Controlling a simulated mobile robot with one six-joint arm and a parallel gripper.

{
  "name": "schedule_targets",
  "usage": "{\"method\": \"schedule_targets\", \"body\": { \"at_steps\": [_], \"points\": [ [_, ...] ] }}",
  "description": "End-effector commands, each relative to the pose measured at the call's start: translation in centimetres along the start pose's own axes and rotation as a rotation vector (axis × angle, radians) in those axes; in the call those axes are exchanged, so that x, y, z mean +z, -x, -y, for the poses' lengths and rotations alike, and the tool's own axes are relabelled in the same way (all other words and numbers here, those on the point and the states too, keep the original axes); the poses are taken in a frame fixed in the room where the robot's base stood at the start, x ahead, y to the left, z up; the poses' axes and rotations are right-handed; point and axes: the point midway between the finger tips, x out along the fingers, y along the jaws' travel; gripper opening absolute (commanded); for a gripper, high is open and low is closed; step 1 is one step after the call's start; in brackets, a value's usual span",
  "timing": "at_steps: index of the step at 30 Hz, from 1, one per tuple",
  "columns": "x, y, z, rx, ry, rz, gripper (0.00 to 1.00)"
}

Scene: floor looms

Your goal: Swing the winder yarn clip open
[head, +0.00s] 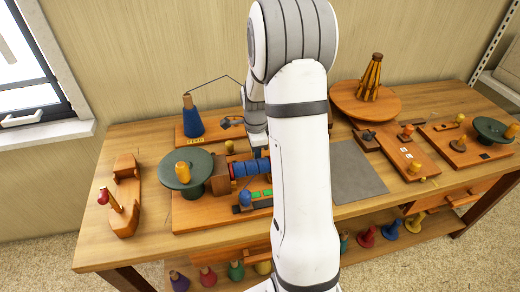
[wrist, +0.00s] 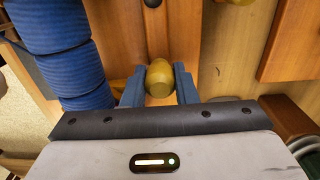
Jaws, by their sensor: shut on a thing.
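The winder stands on a wooden base on the left half of the bench, with a green disc (head: 187,170) and a blue yarn roll (head: 250,168). In the wrist view the roll (wrist: 62,55) is at the left, close beside my gripper. My gripper (wrist: 160,73) has its two blue fingers shut on an olive-yellow knob (wrist: 159,84), over brown wood. I take the knob to be the yarn clip's handle; the clip's arm and how far it stands open cannot be made out. In the head view my arm hides the fingertips.
A blue yarn cone (head: 192,117) stands behind the winder. A wooden shuttle (head: 125,195) with a red knob lies at the left. A grey mat (head: 355,172) and several wooden fixtures are at the right. Another yellow knob (wrist: 240,2) is at the wrist view's top edge.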

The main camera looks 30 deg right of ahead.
Motion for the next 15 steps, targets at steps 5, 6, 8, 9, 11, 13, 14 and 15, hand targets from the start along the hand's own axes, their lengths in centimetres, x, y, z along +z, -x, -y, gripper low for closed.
{"method": "schedule_targets", "body": {
  "at_steps": [5,6,8,9,11,13,14,15],
  "points": [
    [0.02,-0.04,-0.32,0.005,-0.019,0.001,0.0],
    [0.0,-0.06,-0.35,0.006,-0.021,0.001,0.0],
    [-0.03,-0.07,-0.38,0.007,-0.023,0.001,0.0],
    [-0.04,-0.08,-0.4,0.007,-0.023,0.001,0.0],
    [-0.06,-0.1,-0.44,0.008,-0.024,0.001,0.0],
    [-0.09,-0.12,-0.47,0.009,-0.024,0.001,0.0],
    [-0.1,-0.13,-0.48,0.01,-0.024,0.001,0.0],
    [-0.11,-0.14,-0.5,0.01,-0.025,0.001,0.0]
  ]
}}
